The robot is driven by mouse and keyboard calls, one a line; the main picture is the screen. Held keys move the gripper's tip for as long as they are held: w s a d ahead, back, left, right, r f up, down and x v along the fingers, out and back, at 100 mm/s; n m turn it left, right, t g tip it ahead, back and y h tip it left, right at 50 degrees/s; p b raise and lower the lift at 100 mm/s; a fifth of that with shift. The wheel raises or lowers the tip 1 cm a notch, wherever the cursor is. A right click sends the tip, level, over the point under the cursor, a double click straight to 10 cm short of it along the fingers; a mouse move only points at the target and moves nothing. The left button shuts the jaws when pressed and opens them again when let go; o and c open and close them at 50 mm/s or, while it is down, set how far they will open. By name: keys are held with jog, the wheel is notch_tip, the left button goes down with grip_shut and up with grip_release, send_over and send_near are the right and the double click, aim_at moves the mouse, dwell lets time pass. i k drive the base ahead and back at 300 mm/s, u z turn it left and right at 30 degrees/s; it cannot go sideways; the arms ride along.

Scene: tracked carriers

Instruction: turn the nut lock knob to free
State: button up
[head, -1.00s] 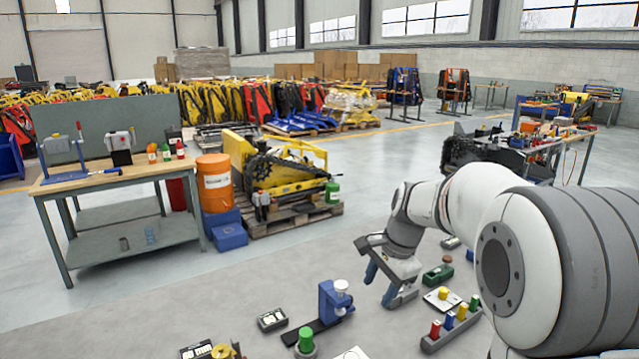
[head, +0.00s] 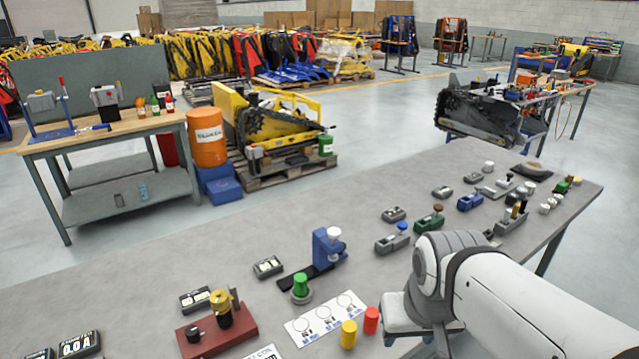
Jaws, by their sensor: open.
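No part in the head view is marked as the nut lock knob, and I cannot tell which one it is. A red base (head: 243,334) at the lower left of the near grey table carries a brass fitting (head: 222,303) and a small black knob (head: 193,334). Behind it to the right stands a blue fixture (head: 325,247) with a white knob (head: 334,233). A green knob (head: 300,284) stands upright on a round grey foot. My arm comes in from the lower right, its wrist over the table's front part. My gripper's fingers do not show.
A card with printed circles (head: 325,318) lies near a yellow cylinder (head: 348,334) and a red cylinder (head: 371,320), close to my wrist. Several small fixtures fill the table's right part. The table (head: 130,300) is bare at its left rear.

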aim_at(192, 333)
jog(key=u, duration=1.25)
